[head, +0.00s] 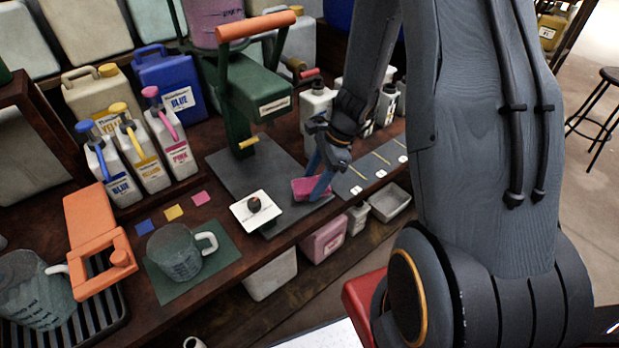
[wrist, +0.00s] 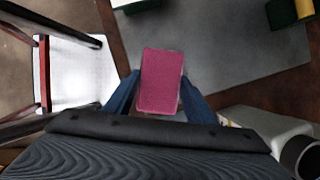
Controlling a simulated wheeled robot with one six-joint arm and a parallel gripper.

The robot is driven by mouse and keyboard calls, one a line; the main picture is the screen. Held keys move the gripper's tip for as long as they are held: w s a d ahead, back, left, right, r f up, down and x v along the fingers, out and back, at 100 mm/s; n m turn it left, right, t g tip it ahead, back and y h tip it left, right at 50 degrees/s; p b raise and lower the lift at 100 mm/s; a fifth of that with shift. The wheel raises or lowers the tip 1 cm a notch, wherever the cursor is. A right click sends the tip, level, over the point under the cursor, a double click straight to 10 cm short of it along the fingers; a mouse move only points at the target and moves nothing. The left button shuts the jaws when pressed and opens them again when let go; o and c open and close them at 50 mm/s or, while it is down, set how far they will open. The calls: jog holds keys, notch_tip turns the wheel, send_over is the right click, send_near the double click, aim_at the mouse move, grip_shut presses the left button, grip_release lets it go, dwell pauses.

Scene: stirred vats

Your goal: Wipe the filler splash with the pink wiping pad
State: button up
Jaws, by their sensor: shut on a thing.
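The pink wiping pad (head: 305,189) is between the blue fingers of my gripper (head: 317,180), near the front edge of the dark grey mat (head: 235,172). In the wrist view my gripper (wrist: 160,97) is shut on the pad (wrist: 161,78), with a finger on each side. I cannot tell whether the pad touches the mat. The green filler (head: 253,100) with an orange handle stands at the back of the mat. I cannot make out a splash in either view; the pad and gripper hide part of the mat.
A measuring jug (head: 172,255) stands on a green mat. Blue, yellow and pink bottles (head: 172,150) stand at the left. White bottles (head: 312,108) stand behind my gripper. A stool (head: 604,105) is at the far right.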

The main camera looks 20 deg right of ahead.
jog(key=shift+s+d+r, duration=0.1)
jog(key=shift+s+d, duration=0.1)
jog(key=shift+s, duration=0.35)
jog(key=shift+s+d, duration=0.15)
jog(key=shift+s, duration=0.4)
jog(key=shift+r, duration=0.1)
